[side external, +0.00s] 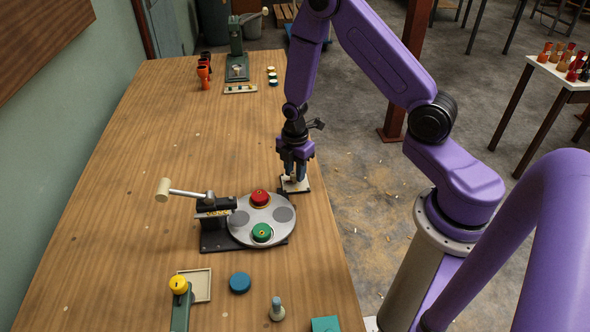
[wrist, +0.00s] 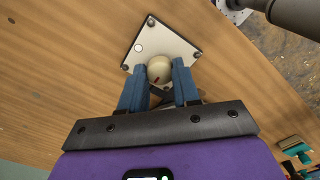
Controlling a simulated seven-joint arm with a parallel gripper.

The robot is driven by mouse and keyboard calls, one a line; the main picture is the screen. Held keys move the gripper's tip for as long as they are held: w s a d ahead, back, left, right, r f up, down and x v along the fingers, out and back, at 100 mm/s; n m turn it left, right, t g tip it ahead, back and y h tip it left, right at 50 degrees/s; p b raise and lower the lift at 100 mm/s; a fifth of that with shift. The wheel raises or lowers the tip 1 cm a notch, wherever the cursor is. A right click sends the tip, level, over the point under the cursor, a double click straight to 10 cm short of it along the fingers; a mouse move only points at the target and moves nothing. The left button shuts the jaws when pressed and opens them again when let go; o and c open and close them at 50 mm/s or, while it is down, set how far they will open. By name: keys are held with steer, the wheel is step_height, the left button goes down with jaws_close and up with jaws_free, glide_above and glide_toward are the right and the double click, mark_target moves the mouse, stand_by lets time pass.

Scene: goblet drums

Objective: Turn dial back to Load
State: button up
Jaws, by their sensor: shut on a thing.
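The dial is a cream round knob (wrist: 159,70) with a short red mark on its lower part. It sits on a white square plate (wrist: 177,40) with dark corner screws and one white dot near its left side. In the side view the plate (side external: 304,187) lies near the table's right edge, behind the turntable. My gripper (wrist: 160,69) points down over the plate, its two blue fingers shut on the knob from both sides. It also shows in the side view (side external: 294,178), where the fingers hide the knob. I see no readable labels on the plate.
A grey turntable (side external: 236,228) bearing a red cap (side external: 259,198) and a green cap (side external: 262,232) stands close in front of the plate. A lever with a cream handle (side external: 163,190) sticks out left. A blue disc (side external: 240,283) lies nearer. The table's left side is mostly clear.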

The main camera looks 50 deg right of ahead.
stand_by(0.4)
steer(key=o, duration=1.1)
steer(key=shift+c, duration=0.2)
steer(key=shift+r, duration=0.1)
step_height(320, 180, up, 17)
steer(key=shift+r, duration=0.15)
steer(key=s+a+r+m, duration=0.2)
steer(key=s+a+r, duration=0.2)
steer(key=s+a, duration=0.6)
steer(key=s+r+m, duration=0.2)
steer(key=s+m, duration=0.1)
steer(key=s, duration=1.2)
steer(key=shift+s+d, duration=0.15)
steer(key=shift+d, duration=0.1)
